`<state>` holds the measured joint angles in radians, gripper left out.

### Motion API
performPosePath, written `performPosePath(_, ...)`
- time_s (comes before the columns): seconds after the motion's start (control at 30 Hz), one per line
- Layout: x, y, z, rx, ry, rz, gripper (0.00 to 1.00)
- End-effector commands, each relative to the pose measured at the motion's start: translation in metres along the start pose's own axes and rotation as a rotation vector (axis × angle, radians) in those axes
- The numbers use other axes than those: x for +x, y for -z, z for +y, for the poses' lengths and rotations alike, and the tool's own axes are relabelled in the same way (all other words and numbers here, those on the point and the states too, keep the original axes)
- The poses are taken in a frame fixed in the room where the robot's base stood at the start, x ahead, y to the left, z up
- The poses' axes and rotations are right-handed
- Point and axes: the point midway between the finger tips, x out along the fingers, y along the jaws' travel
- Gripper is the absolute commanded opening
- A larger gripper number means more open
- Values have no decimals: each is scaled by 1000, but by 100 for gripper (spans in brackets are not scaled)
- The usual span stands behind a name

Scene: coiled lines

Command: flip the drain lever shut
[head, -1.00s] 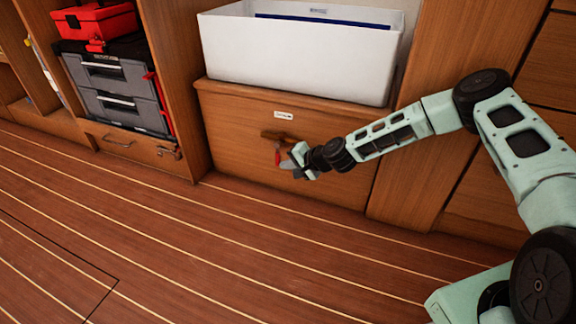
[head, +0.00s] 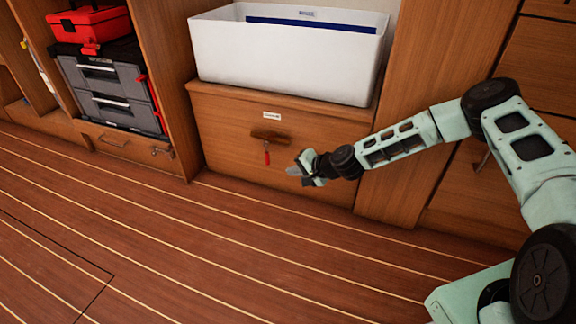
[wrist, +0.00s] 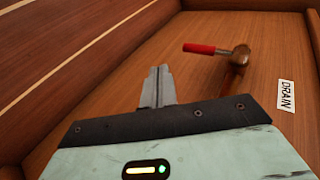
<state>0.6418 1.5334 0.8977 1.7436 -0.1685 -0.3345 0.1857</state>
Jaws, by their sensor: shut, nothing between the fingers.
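The drain lever has a red handle (head: 267,156) that hangs down from a brown metal valve body (head: 270,136) on the wooden cabinet front. In the wrist view the red handle (wrist: 203,49) points left from the valve body (wrist: 239,58). A white label reading DRAIN (wrist: 286,95) is beside the valve. My gripper (head: 290,171) is shut and empty, to the right of the red handle and slightly lower in the head view. In the wrist view its closed fingertips (wrist: 159,70) are apart from the handle.
A white bin (head: 285,62) stands on the ledge above the valve. Grey tool cases (head: 115,90) and a red toolbox (head: 90,22) sit in the left compartment. The striped wooden floor (head: 180,245) in front is clear.

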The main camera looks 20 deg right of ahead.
Motion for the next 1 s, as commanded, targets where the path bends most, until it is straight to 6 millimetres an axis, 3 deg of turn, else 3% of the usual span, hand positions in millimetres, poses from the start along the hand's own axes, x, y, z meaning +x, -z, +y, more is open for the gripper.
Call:
performPosePath(0.4, -53, -2, 34, 4, -1, 1, 0)
performPosePath(1.0, -59, -3, 42, 0, 0, 0, 0)
